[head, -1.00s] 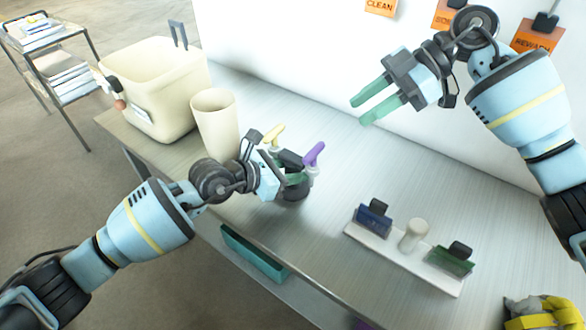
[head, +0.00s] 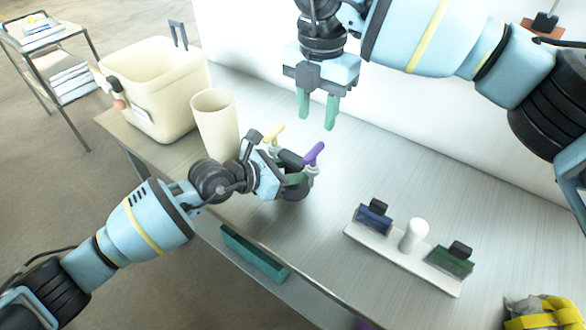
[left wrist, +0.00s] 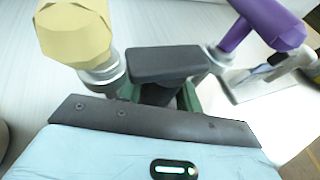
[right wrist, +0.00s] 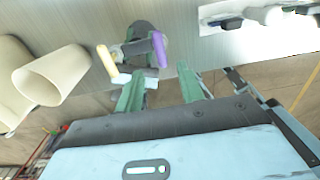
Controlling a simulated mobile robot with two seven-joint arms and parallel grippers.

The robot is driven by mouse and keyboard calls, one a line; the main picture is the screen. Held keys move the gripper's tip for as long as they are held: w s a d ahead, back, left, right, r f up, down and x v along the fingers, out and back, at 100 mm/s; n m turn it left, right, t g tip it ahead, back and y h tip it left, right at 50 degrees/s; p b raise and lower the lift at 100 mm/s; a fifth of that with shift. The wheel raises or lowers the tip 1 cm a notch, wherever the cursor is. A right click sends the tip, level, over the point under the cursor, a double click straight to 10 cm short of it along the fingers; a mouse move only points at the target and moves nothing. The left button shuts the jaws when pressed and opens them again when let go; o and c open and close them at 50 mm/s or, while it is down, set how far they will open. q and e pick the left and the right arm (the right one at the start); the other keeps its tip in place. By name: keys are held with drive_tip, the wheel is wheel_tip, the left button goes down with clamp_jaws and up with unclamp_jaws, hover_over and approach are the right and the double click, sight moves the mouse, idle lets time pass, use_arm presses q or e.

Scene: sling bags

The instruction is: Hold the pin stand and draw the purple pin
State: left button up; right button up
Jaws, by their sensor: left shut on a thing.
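The pin stand (head: 296,189) is a dark stand on the table, with a yellow pin (head: 273,133) on its left and a purple pin (head: 314,153) on its right. In the left wrist view the purple pin (left wrist: 262,24) and yellow pin (left wrist: 75,35) rise from metal holders either side of a dark block. My left gripper (head: 293,178) is shut on the stand between the pins; its fingers are partly hidden. My right gripper (head: 317,125) is open and empty, pointing down above and behind the purple pin. The right wrist view shows the purple pin (right wrist: 159,49) beyond its fingers.
A cream cup (head: 215,122) and a cream bin (head: 155,92) stand to the left of the stand. A white rack (head: 395,252) with blue and green clips and a white cylinder lies to the right. A yellow item (head: 545,312) is at the lower right. The table between is clear.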

sight(314, 149)
drive_tip(key=shift+f, duration=4.5)
clamp_jaws()
drive_tip(key=shift+r, duration=0.1)
drive_tip(key=shift+r, duration=4.7)
drive_tip(key=shift+r, duration=0.15)
